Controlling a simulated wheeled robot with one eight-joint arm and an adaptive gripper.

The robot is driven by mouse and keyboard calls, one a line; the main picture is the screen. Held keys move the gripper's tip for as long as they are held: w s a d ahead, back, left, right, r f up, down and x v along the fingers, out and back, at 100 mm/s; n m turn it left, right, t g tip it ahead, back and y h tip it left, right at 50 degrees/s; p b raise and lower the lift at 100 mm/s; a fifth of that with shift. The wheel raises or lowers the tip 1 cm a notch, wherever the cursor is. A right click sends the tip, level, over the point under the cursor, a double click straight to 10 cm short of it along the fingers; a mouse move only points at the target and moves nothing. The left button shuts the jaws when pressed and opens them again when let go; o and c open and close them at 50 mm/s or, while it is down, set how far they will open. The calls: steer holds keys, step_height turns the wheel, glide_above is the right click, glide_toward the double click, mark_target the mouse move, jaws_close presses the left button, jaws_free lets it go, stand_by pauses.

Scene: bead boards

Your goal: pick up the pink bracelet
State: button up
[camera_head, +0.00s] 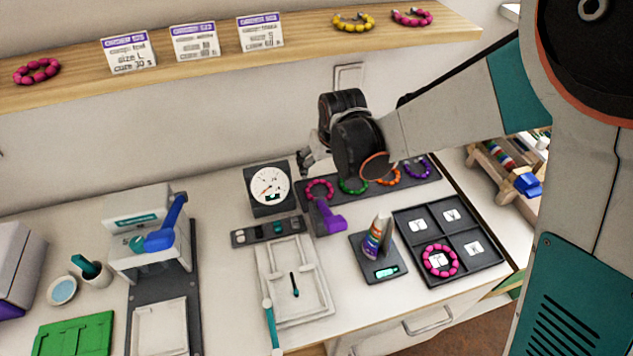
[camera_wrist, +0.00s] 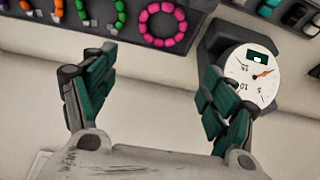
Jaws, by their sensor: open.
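Several pink bracelets are in view. One (camera_head: 309,190) lies at the left end of a dark board at the back of the table; it also shows as a ring at the top of the wrist view (camera_wrist: 160,42). Another pink bracelet (camera_head: 427,267) lies in the front left compartment of a dark four-part tray (camera_head: 487,235). Two more are on the wall shelf, one at the left (camera_head: 24,79) and one at the right (camera_head: 412,23). My gripper (camera_head: 306,160) hangs above the back of the table, near the board bracelet and apart from it. Its fingers (camera_wrist: 160,65) are open and empty.
Green (camera_head: 352,187), orange and purple bracelets share the board. A dial gauge (camera_head: 268,187) stands left of it, close to my right finger in the wrist view (camera_wrist: 250,75). A purple tool (camera_head: 328,218) stands in front.

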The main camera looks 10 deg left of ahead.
steer(key=b, duration=0.3)
glide_toward(316, 185)
steer(key=shift+w+a+f, duration=0.15)
steer(key=shift+a+f, duration=0.05)
steer(key=shift+f, duration=0.3)
steer(key=shift+d+b+x, duration=0.2)
steer(key=shift+b+x, duration=0.9)
steer(key=shift+x, duration=1.6)
steer(key=shift+c, duration=0.3)
steer(key=c, duration=0.6)
